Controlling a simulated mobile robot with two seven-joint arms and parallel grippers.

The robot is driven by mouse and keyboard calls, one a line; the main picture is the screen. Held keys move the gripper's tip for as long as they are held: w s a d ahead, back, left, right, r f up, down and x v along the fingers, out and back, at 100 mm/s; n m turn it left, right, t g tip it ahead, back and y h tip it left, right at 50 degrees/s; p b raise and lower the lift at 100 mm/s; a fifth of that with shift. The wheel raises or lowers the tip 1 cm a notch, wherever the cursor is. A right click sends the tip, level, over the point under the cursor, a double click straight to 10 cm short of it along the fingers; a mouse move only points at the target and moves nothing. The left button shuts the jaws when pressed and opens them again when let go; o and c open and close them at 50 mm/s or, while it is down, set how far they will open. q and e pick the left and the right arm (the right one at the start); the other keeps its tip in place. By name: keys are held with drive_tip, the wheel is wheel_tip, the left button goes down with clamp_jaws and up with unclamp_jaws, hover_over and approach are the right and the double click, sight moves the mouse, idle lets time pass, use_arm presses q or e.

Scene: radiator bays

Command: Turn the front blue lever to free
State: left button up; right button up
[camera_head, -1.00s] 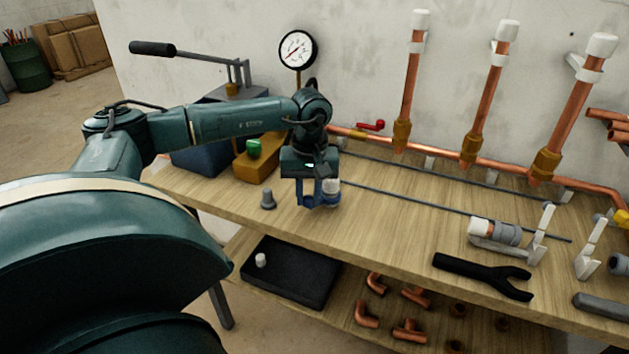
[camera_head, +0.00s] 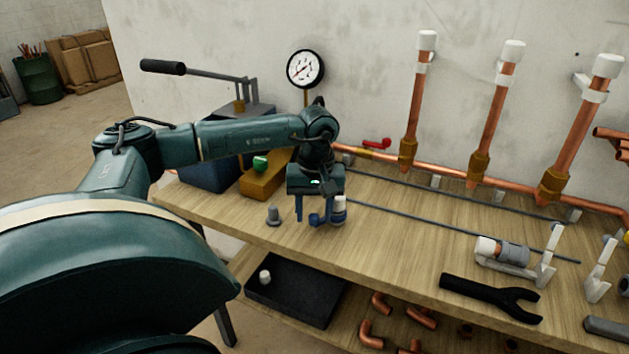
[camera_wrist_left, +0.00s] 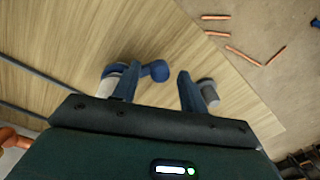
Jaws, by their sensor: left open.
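The blue lever (camera_head: 315,219) has a round knob and joins a small blue fitting with a white cap (camera_head: 340,204), standing on the wooden bench. My left gripper (camera_head: 313,209) points down over it with its two blue fingers apart. In the left wrist view the lever's knob (camera_wrist_left: 156,70) shows between the open fingers (camera_wrist_left: 157,88), a little beyond them. The white-capped fitting is partly hidden behind one finger there. I cannot tell whether either finger touches the lever. My right gripper is in neither view.
A grey capped peg (camera_head: 273,215) stands just left of the gripper. A red lever (camera_head: 376,143) sits on the copper pipe behind. A black fork-shaped tool (camera_head: 490,292) lies at the right front. A black tray (camera_head: 295,290) is on the lower shelf. The middle bench is mostly clear.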

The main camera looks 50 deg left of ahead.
sight(316, 215)
use_arm(q)
wheel_tip(316, 215, up, 13)
drive_tip(key=shift+w+d+p, duration=0.15)
drive_tip(key=shift+w+p, duration=0.05)
drive_tip(key=shift+p, duration=0.15)
idle(0.5)
